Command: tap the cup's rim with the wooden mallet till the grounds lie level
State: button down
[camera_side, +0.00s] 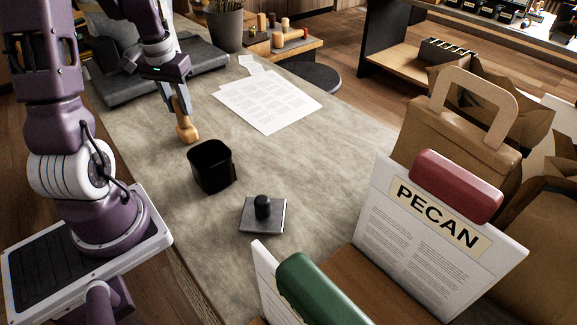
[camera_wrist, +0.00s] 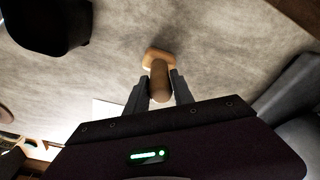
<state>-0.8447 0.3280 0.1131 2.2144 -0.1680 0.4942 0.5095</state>
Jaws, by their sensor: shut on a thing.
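The black cup (camera_side: 211,167) stands upright on the grey counter (camera_side: 310,165), and its inside is too dark to show the grounds. It also shows at the upper left of the wrist view (camera_wrist: 50,22). The wooden mallet (camera_side: 187,131) is held head-down in my gripper (camera_side: 178,108), behind and a little left of the cup in the side view. In the wrist view the mallet's handle (camera_wrist: 159,82) lies between the two fingers (camera_wrist: 157,92). The mallet head is apart from the cup. I cannot tell whether it touches the counter.
A grey square plate with a black-knobbed tamper (camera_side: 263,208) lies in front of the cup. Printed sheets (camera_side: 268,100) lie behind. A PECAN sign (camera_side: 437,222) and brown paper bags (camera_side: 455,130) stand at right. A dark tray (camera_side: 125,88) is behind my gripper. Counter right of the cup is clear.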

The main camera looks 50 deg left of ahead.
jog(key=shift+r, duration=2)
dwell(0.4)
jog(key=w+d+r+m, duration=0.1)
jog(key=d+r+m, duration=0.4)
jog(key=d+r, duration=1.2)
jog(key=shift+w+d+m+h, duration=0.3)
jog(key=shift+w+m, duration=0.05)
jog(key=shift+m, duration=0.05)
jog(key=shift+r, duration=0.1)
jog(key=shift+f, duration=2.45)
